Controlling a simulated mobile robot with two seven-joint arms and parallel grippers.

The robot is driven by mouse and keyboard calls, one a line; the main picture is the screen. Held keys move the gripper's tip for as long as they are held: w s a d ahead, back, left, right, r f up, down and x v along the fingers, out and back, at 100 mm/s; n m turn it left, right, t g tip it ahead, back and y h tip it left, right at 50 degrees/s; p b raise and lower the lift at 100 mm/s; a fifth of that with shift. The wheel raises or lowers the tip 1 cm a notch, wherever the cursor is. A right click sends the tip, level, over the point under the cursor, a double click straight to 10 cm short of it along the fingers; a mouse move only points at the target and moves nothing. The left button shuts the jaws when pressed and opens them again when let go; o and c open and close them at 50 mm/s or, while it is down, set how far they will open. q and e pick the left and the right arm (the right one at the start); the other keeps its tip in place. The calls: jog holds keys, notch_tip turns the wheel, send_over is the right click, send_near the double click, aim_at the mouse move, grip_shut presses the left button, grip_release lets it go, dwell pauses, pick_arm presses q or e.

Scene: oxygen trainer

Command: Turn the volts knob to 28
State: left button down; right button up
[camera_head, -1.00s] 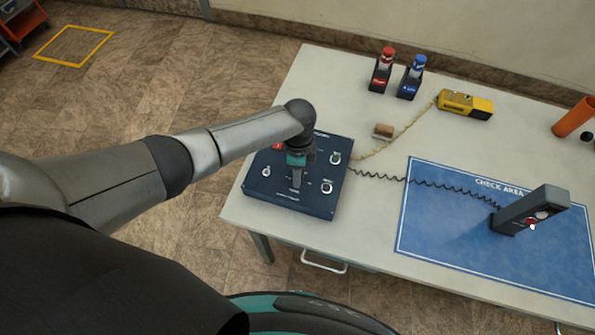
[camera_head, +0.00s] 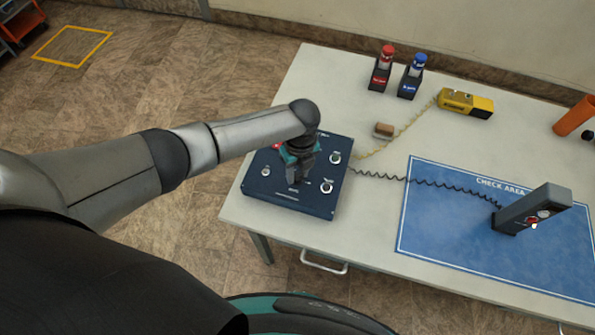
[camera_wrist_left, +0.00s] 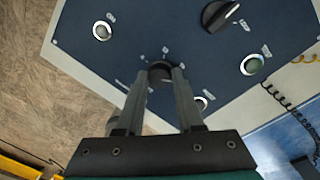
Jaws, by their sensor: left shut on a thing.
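The dark blue control panel (camera_head: 268,194) lies on the near left of the table. My left gripper (camera_head: 293,182) points down onto the panel, and its fingers are shut on a small dark round knob (camera_wrist_left: 160,70). The knob sits between the fingertips in the left wrist view, with small white marks around it. These marks are too small to read, so I cannot tell the setting. My right gripper is not in view.
A black pointer knob (camera_wrist_left: 219,15) and silver-ringed round fittings (camera_wrist_left: 252,64) are near the held knob. A coiled cord (camera_head: 440,187) runs to a dark handset (camera_head: 527,210) on the blue check-area mat (camera_head: 430,230).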

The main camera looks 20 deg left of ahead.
aim_at(300, 176)
pick_arm(q)
jog(key=m+b, duration=0.1)
jog(key=m, duration=0.6)
dwell(0.6)
jog(key=c, duration=0.5)
grip_release()
jog(key=shift+c, duration=0.2)
notch_tip(300, 176, up, 15)
jog(key=p, duration=0.2)
jog(key=shift+d, duration=0.35)
jog(key=shift+r, duration=0.1)
